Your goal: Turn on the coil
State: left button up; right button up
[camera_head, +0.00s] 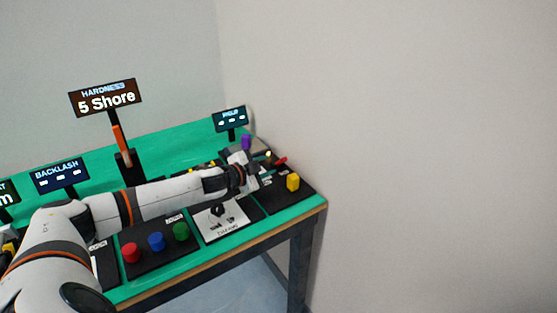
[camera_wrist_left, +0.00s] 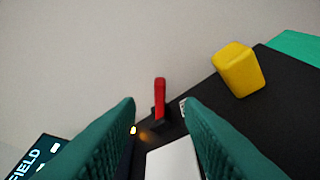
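A red lever (camera_head: 281,160) stands on a small black base at the far right of the bench. In the left wrist view the lever (camera_wrist_left: 160,90) is upright in the picture, between my fingertips and beyond them. No label naming the coil is readable. My left gripper (camera_head: 258,174) is at the right-end station, just left of the lever. In the wrist view its two teal fingers (camera_wrist_left: 160,106) are apart with nothing between them, and no contact with the lever shows. My right gripper is out of view.
A yellow block (camera_head: 293,182) sits right of my gripper, near the bench's right edge. A purple piece (camera_head: 246,142) and a small display (camera_head: 230,119) stand behind it. Red, blue and green knobs (camera_head: 156,241) lie below my left arm. A wall rises behind.

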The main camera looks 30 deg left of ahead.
aim_at(281, 161)
pick_arm(q)
jog(key=shift+p+x, duration=0.3)
jog(key=shift+x, duration=2.85)
